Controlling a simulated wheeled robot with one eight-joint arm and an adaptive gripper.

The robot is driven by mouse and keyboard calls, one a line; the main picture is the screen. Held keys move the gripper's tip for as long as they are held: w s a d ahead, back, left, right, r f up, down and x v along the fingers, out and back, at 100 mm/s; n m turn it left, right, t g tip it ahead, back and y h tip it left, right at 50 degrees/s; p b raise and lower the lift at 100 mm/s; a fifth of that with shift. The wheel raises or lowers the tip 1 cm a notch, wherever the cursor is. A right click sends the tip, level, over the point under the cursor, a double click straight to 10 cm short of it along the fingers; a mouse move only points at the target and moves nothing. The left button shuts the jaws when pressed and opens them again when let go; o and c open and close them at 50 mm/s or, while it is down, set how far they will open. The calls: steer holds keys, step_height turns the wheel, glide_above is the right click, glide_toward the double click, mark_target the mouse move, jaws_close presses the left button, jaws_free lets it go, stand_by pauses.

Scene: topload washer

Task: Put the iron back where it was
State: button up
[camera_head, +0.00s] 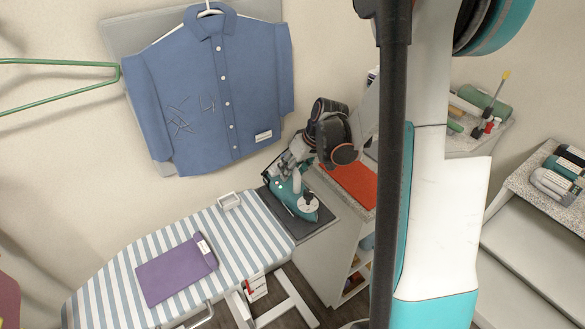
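The teal and white iron (294,199) is at the right end of the ironing board, at a dark grey pad (318,222) on a low cabinet. I cannot tell whether its sole touches the pad. My gripper (284,172) reaches down from the upper right to the back of the iron, right at it. The fingers overlap the iron in the picture and are small, so I cannot tell whether they are closed on it. The striped ironing board (190,245) extends to the lower left of the iron.
A folded purple cloth (176,271) lies on the board. A blue shirt (213,90) hangs on the wall behind. A red-orange mat (350,183) lies on the cabinet right of the iron. A green hanger (60,80) is at left. My own arm blocks the middle right.

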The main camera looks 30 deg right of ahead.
steer(key=p+v, duration=0.3)
steer(key=v, duration=0.9)
steer(key=shift+r, duration=0.1)
stand_by(1.8)
